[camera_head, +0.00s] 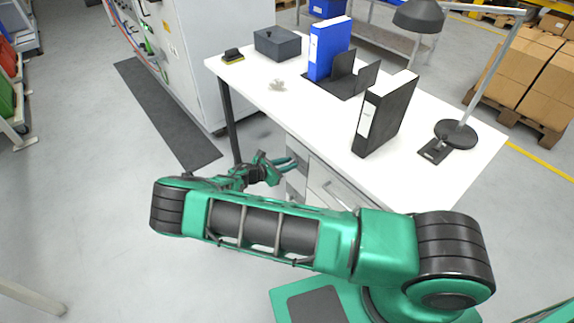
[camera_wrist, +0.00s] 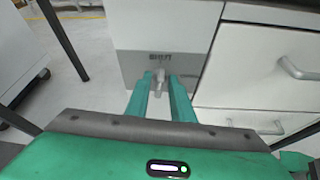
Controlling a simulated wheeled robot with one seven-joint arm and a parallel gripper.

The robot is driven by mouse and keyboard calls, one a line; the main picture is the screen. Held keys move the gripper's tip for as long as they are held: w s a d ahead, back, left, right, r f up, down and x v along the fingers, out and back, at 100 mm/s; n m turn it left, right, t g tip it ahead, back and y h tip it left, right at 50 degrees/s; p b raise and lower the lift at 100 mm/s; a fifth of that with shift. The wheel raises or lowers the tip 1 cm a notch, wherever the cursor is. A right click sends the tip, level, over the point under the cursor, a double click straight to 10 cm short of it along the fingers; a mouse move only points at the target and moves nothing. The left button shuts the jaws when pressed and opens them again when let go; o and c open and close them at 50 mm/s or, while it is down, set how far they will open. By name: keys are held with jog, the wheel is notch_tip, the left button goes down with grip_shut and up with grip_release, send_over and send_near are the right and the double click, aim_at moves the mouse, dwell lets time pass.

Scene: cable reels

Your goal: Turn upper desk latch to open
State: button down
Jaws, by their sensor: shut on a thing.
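The latch's exact angle is hard to tell between the fingers. In the head view my gripper (camera_head: 288,165) is at the cabinet under the left front part of the white desk (camera_head: 290,110); the latch cannot be made out there.
A drawer with a bar handle (camera_wrist: 297,69) lies right of the latch panel. A dark desk leg (camera_wrist: 63,40) stands to the left. On the desk are a blue binder (camera_head: 322,50), a black binder (camera_head: 375,125), a grey box (camera_head: 277,44) and a lamp (camera_head: 455,133).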

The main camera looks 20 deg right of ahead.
jog(key=shift+s+d+f+m+t, duration=0.15)
jog(key=shift+s+f+m+t, duration=0.15)
jog(key=shift+m+t, duration=1.3)
jog(key=shift+s+d+f+m+t, duration=0.1)
jog(key=shift+s+f+m+t, duration=0.4)
jog(key=shift+m, duration=2.05)
jog(key=shift+d+f+m+t, duration=0.2)
jog(key=shift+m+t, duration=1.1)
jog(key=shift+m, duration=0.75)
jog(key=c, duration=1.8)
grip_release()
jog(key=shift+c, duration=0.2)
jog(key=shift+a, duration=0.2)
jog(key=v, duration=1)
jog(key=shift+s+a+f, duration=0.2)
jog(key=shift+a, duration=0.05)
